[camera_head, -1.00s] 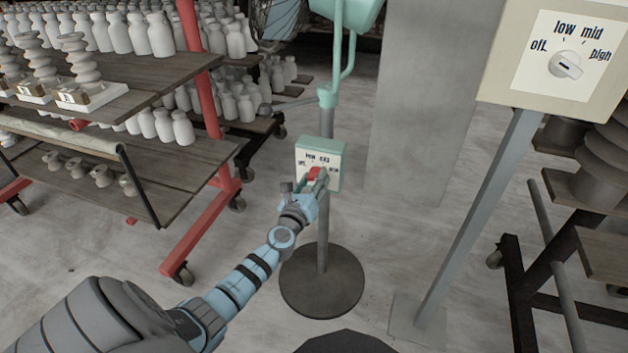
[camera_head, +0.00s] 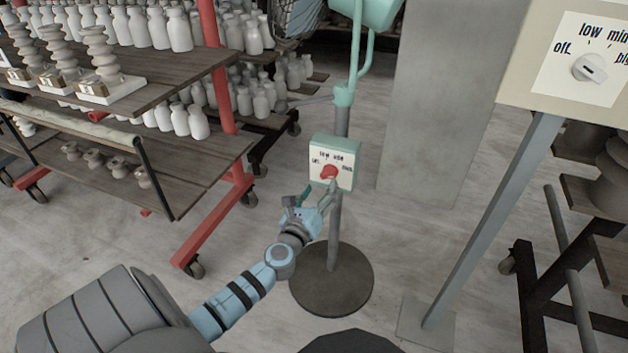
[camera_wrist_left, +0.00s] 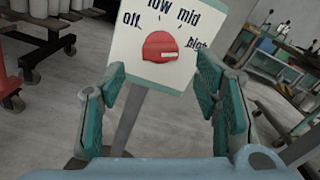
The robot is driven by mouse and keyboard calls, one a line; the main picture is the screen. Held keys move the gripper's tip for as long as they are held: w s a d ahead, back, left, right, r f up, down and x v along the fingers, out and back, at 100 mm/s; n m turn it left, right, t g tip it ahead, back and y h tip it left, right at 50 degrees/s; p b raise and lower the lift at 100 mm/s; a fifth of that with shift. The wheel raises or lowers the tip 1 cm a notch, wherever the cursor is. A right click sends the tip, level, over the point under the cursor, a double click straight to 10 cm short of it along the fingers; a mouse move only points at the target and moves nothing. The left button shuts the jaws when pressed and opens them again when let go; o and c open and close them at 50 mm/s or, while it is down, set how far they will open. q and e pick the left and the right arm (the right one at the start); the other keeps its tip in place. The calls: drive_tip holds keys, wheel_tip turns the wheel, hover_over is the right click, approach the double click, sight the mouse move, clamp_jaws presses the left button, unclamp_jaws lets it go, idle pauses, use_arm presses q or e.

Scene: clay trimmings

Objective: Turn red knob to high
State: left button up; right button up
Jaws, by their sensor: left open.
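The red knob (camera_head: 329,172) is on the white face of a green control box (camera_head: 346,157) on a stand. In the left wrist view the red knob (camera_wrist_left: 158,44) shows large, its pale mark lying to the right, toward the "high" label (camera_wrist_left: 197,43). "Off" is at left, "low" and "mid" above. My left gripper (camera_head: 317,192) is open, just below and in front of the knob. In the wrist view the left gripper (camera_wrist_left: 160,80) has its teal-padded fingers spread wide, with nothing between them and apart from the knob. My right gripper is out of view.
The stand has a round dark base (camera_head: 332,285). A larger box with a white knob (camera_head: 588,68) stands at right on a grey post (camera_head: 490,225). A red-framed rack (camera_head: 232,205) of pottery stands at left. Bare floor lies between.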

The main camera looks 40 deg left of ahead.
use_arm(q)
drive_tip(key=v, duration=0.6)
drive_tip(key=shift+s, duration=0.15)
drive_tip(key=shift+d, duration=0.1)
